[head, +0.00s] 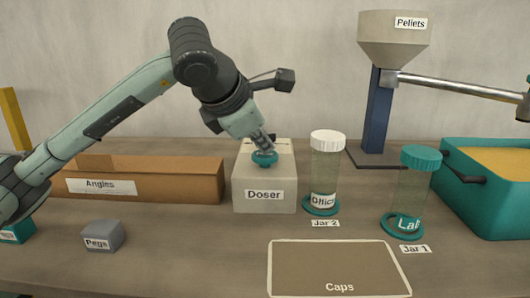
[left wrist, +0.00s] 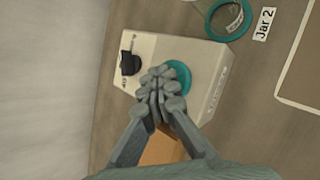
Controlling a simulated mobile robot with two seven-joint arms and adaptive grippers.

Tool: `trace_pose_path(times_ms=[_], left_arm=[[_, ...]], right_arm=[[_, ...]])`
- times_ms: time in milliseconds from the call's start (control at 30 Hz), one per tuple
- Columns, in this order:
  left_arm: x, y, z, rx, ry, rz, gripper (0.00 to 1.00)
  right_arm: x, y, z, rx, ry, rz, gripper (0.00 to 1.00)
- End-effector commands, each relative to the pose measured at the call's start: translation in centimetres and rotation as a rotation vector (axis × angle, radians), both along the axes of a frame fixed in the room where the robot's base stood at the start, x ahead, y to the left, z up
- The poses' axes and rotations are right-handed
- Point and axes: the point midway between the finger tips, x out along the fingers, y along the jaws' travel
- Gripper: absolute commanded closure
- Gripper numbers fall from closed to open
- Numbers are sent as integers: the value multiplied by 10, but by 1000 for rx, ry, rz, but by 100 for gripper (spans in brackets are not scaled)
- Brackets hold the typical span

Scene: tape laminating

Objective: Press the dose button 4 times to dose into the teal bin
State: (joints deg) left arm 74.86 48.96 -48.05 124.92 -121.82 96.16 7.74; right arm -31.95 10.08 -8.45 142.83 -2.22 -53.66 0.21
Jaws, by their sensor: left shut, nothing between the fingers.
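The doser (head: 264,188) is a pale box labelled "Doser" in the middle of the table. Its round teal button (head: 265,159) is on top, and it also shows in the left wrist view (left wrist: 181,78). My left gripper (head: 264,143) is shut and empty, pointing down with its fingertips right at the button; whether they touch or press it I cannot tell. In the left wrist view the closed fingers (left wrist: 164,88) cover part of the button. A teal bin (head: 480,205) with a yellow-orange inside stands at the right edge. My right gripper is not in view.
Jar 2 (head: 325,165) with a white lid stands right of the doser. Jar 1 (head: 414,185) has a teal lid. The Pellets hopper (head: 394,45) is behind. An Angles box (head: 150,175) and a grey Pegs block (head: 103,235) lie left. The Caps area (head: 337,262) is empty.

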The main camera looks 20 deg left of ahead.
Motion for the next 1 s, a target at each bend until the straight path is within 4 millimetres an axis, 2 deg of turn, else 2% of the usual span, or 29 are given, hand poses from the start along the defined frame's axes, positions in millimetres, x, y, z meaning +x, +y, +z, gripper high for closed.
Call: trace_pose_path(times_ms=[300,667,1000], left_arm=[[0,0,0,1,3,1,100],[0,0,18,0,1,0,100],[0,0,19,0,1,0,100]], right_arm=[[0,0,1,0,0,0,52],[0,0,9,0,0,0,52],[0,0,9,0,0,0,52]])
